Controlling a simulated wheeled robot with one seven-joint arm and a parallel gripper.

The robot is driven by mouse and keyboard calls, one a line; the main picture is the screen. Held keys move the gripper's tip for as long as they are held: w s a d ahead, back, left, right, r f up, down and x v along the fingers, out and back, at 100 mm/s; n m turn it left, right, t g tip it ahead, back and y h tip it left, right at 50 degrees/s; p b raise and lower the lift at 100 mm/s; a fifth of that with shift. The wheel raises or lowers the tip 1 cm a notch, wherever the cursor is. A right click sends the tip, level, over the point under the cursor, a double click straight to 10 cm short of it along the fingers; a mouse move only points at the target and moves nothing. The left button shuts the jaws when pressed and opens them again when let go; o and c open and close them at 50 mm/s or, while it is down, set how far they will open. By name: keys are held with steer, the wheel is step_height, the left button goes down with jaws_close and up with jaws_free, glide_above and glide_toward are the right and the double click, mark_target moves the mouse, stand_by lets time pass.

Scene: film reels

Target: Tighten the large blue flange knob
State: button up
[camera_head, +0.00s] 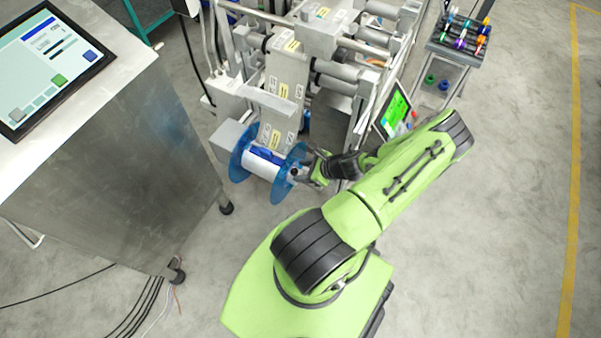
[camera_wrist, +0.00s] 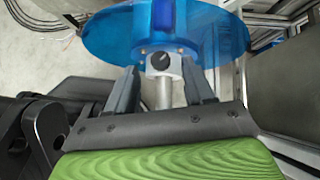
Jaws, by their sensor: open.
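The large blue flange (camera_wrist: 95,32) fills the top of the wrist view as a translucent disc with a darker blue hub. A small black knob (camera_wrist: 160,62) sits on a grey collar just below the hub, on a metal shaft (camera_wrist: 164,93). My gripper (camera_wrist: 160,72) is open, with one dark finger on each side of the collar and shaft. Gaps show between the fingers and the knob. In the head view, my gripper (camera_head: 303,172) is at the right end of the reel, beside the right blue flange (camera_head: 281,187); the knob is hard to make out there.
The reel's white core (camera_head: 262,164) lies between two blue flanges. The labelling machine (camera_head: 335,85) stands behind, with a green screen (camera_head: 394,112) close to my arm. A steel cabinet (camera_head: 130,150) stands left. A rack of coloured items (camera_head: 460,38) is at the back right. Open floor lies right.

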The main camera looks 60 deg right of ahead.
mark_target(294, 172)
steer(key=shift+x, duration=1.15)
jaws_close()
